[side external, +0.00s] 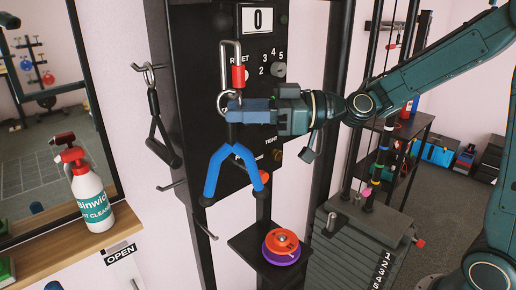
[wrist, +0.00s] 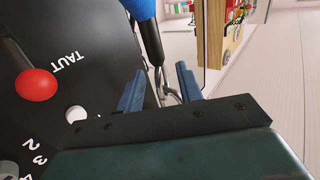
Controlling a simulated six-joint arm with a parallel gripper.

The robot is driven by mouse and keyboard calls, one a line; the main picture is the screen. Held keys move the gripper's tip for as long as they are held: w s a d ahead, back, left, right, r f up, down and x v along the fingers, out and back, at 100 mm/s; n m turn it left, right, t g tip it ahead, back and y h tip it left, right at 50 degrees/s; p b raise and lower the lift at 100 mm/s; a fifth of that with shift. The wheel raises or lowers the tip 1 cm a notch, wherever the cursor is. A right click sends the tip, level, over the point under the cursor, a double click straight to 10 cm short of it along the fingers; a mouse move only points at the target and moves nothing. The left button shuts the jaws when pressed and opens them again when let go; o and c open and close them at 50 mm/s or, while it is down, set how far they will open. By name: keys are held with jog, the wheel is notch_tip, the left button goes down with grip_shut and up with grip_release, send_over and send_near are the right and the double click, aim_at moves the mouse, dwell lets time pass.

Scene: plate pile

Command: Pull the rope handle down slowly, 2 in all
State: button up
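The blue V-shaped handle (side external: 216,172) hangs by a short black strap from a metal ring and a carabiner (side external: 231,62) on the dark machine panel. My gripper (side external: 236,110) is level with the ring and the top of the strap. In the wrist view, my gripper (wrist: 158,82) has its blue fingers apart, with the metal ring (wrist: 168,90) between them and gaps on both sides. Part of the blue handle (wrist: 140,8) and its black strap (wrist: 152,42) show beyond the fingers.
A black handle (side external: 162,140) hangs on the left. Below is a small black shelf with an orange and purple disc (side external: 282,246). A spray bottle (side external: 90,195) stands on a wooden ledge. A weight stack (side external: 350,245) is at right. A red knob (wrist: 36,84) projects from the panel.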

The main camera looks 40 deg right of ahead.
aim_at(220, 111)
jog(key=shift+x, duration=2.1)
jog(key=shift+c, duration=0.3)
grip_shut()
